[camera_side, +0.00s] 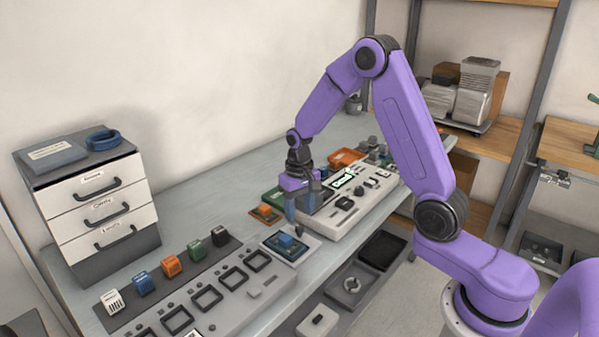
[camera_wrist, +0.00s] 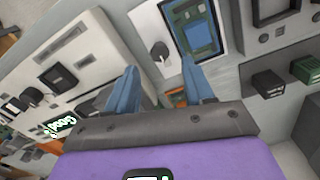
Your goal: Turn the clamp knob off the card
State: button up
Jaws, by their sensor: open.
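The card (camera_side: 286,246) is a blue board lying in a white-edged fixture on the bench. It also shows at the top of the wrist view (camera_wrist: 200,38). A small dark clamp knob (camera_wrist: 160,52) stands on the pale fixture beside the card. In the side view the knob (camera_side: 299,231) is small, at the fixture's upper right. My gripper (camera_side: 298,212) points down with its blue fingers apart and empty. In the wrist view the knob appears between the fingertips (camera_wrist: 159,66), apparently beyond them. The exact height gap is hard to tell.
A white panel with a green-lit display (camera_side: 343,180) lies right of my gripper. A row of coloured blocks (camera_side: 172,266) and a grey panel with square frames (camera_side: 208,297) lie to the left. An orange block (camera_side: 265,212) sits behind the card. Drawers (camera_side: 90,200) stand far left.

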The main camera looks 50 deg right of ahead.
aim_at(299, 227)
notch_tip(299, 227, up, 13)
jog(key=shift+f, duration=0.15)
jog(key=shift+a, duration=0.1)
dwell(0.3)
jog(key=s+a+n, duration=0.6)
jog(key=s, duration=0.4)
jog(key=s+a+n, duration=0.5)
jog(key=s, duration=0.6)
jog(key=s+d+f+n, duration=0.1)
jog(key=s+n, duration=0.3)
jog(key=s, duration=0.6)
jog(key=shift+s+d+f+n, duration=0.15)
jog(key=shift+d+f+n, duration=0.15)
jog(key=shift+d+n, duration=0.1)
